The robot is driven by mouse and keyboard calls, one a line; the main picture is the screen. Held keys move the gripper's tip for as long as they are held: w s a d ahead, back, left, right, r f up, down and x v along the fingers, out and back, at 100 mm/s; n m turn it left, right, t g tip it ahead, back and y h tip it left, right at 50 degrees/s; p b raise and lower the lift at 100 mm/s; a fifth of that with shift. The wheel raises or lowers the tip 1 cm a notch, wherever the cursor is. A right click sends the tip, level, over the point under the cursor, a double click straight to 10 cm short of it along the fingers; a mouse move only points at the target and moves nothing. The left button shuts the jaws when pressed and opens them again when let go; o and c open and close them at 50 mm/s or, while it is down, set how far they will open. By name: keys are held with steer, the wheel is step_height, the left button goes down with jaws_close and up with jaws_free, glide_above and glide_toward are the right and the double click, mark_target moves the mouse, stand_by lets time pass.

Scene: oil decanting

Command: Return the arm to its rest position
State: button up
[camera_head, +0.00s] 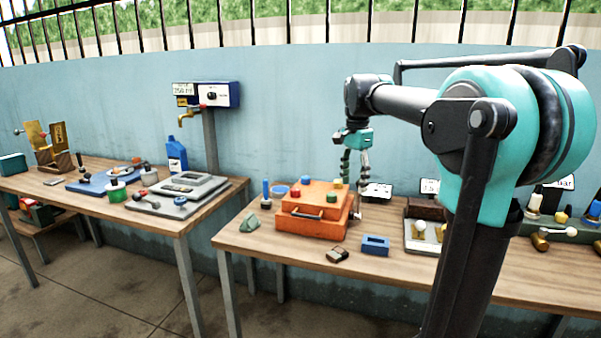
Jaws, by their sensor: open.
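My gripper (354,172) hangs at the end of my arm, pointing down, behind and above the right edge of the orange box on the right table. Its fingers are apart and I see nothing held between them. My arm reaches in from the right of the picture, with its forearm stretched to the left, raised well above the table. The lower right part of the arm hides some of the right table.
The orange box (312,222) carries small coloured blocks. The left table (140,218) holds a blue bottle (176,155) near a tap (190,116). A gap separates the tables; a wall stands behind.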

steer(key=s+d+f+n+t, duration=0.2)
steer(key=s+f+n, duration=0.4)
steer(key=s+f, duration=0.5)
steer(key=s+d+f+n+t, duration=0.1)
steer(key=s+f+n+t, duration=0.1)
steer(key=s+f+n, duration=0.4)
steer(key=s+f, duration=0.5)
steer(key=f, duration=0.8)
steer(key=shift+d+f, duration=0.15)
steer(key=shift+d, duration=0.2)
steer(key=shift+a, duration=0.1)
